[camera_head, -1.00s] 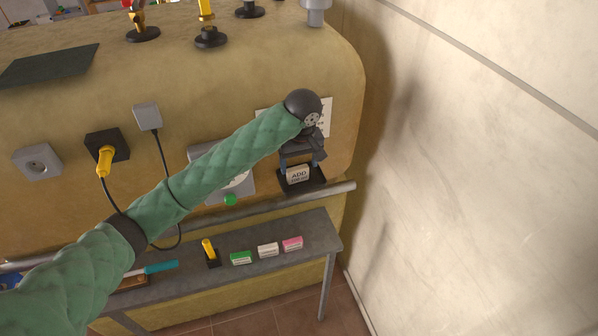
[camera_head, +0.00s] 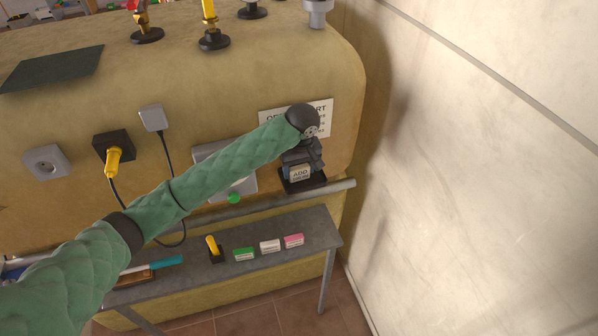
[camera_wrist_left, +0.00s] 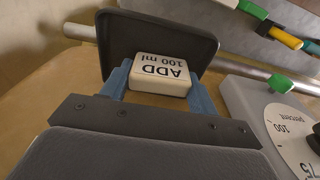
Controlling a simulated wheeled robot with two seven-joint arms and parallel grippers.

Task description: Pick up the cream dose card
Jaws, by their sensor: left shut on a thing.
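The cream dose card (camera_head: 299,173) reads "ADD" in the head view and "ADD 100 ml" in the left wrist view (camera_wrist_left: 159,72). It sits at a black holder (camera_head: 304,187) on the tan boiler's front, near its right edge. My left gripper (camera_head: 299,172) is shut on the card, with one blue finger at each side of it in the left wrist view (camera_wrist_left: 159,85). I cannot tell whether the card still touches the holder. My right gripper is not in view.
A grey dial box (camera_wrist_left: 285,125) is beside the gripper. A metal rail (camera_head: 340,190) runs below the holder. Under it, a grey bench (camera_head: 190,276) carries green (camera_head: 244,254), white (camera_head: 270,246) and pink (camera_head: 293,241) blocks. A pale wall (camera_head: 470,170) stands to the right.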

